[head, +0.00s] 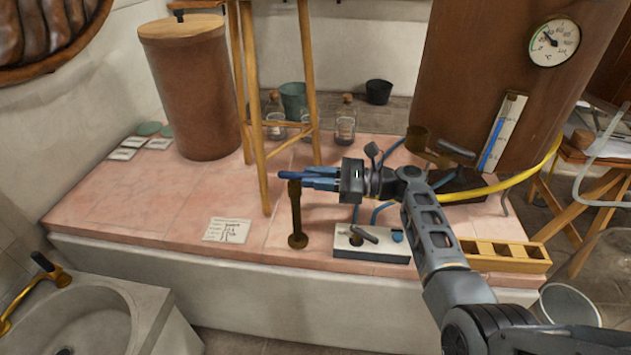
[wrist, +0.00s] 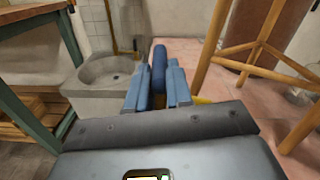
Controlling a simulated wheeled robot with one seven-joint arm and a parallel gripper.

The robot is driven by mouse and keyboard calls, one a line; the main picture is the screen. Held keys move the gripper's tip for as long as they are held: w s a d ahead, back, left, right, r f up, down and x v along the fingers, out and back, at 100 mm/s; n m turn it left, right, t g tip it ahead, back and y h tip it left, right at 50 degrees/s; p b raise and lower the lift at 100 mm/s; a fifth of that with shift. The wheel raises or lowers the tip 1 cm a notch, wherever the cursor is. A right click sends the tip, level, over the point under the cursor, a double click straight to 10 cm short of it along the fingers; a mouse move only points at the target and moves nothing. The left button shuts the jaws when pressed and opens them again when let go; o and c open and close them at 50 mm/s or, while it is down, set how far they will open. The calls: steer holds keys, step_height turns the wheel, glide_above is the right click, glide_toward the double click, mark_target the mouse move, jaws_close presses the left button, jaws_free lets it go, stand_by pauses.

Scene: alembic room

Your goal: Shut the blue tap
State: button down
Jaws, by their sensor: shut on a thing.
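The blue tap is a brown upright post (head: 297,220) on a round foot, on the pink tiled bench, with a dark blue lever handle (head: 293,175) at its top. The handle lies level, pointing left in the head view. My gripper (head: 318,178) reaches in from the right with its blue fingers shut on the handle. In the wrist view the dark blue handle (wrist: 159,68) sits between the two fingers of my gripper (wrist: 158,85). The fingers hide part of the handle in the head view, and the tap's post is hidden in the wrist view.
A wooden stand (head: 259,110) rises just behind the tap. A white box with a lever (head: 352,250) and a yellow compartment tray (head: 505,255) lie to the right. A paper card (head: 227,230) lies left. A stone basin (head: 90,325) stands at front left.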

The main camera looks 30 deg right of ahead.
steer(key=shift+w+r, duration=0.1)
steer(key=c, duration=1)
jaws_free()
steer(key=shift+c, duration=0.2)
steer(key=shift+d, duration=0.1)
steer(key=v, duration=0.7)
steer(key=shift+s+d, duration=0.25)
steer(key=shift+s, duration=0.05)
